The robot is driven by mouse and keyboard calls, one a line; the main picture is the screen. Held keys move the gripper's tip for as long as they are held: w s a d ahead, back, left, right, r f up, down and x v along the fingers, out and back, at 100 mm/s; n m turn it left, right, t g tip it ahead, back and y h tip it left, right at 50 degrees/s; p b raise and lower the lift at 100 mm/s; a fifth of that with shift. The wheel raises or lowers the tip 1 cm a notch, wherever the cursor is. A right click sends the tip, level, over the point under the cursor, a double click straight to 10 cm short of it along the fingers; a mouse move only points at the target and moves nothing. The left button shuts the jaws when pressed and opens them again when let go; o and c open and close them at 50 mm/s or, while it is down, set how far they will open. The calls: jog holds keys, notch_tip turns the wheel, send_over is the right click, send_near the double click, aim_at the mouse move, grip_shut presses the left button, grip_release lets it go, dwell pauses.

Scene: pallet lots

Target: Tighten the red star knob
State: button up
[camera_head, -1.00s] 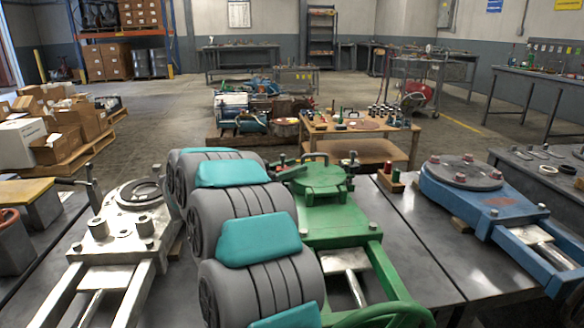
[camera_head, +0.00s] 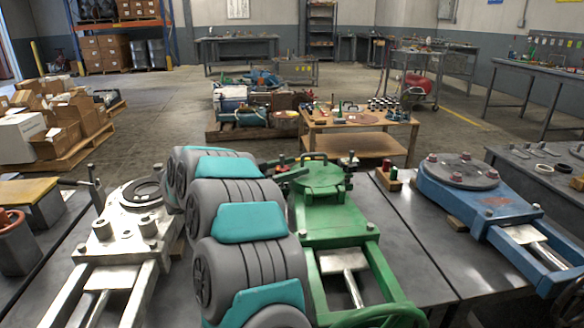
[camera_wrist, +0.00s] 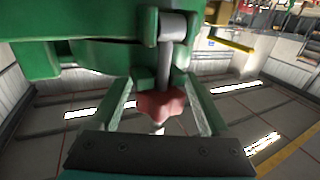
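The red star knob (camera_wrist: 161,104) is in the middle of the wrist view, on a grey rod below a green bracket. My gripper (camera_wrist: 162,100) has one finger on each side of the knob, with a visible gap at least on the left. It looks open around the knob rather than closed on it. In the head view the green gate valve (camera_head: 322,190) lies on the dark table, just right of my arm. My arm hides my gripper there, and I cannot pick out the knob in that view.
A pale metal valve (camera_head: 122,245) lies left of my arm and a blue valve (camera_head: 500,205) lies to the right. A wooden table (camera_head: 360,145) with small parts stands behind.

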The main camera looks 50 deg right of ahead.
jog(key=shift+f+n+t+b, duration=0.1)
jog(key=shift+n+t+b, duration=0.25)
jog(key=shift+b, duration=0.55)
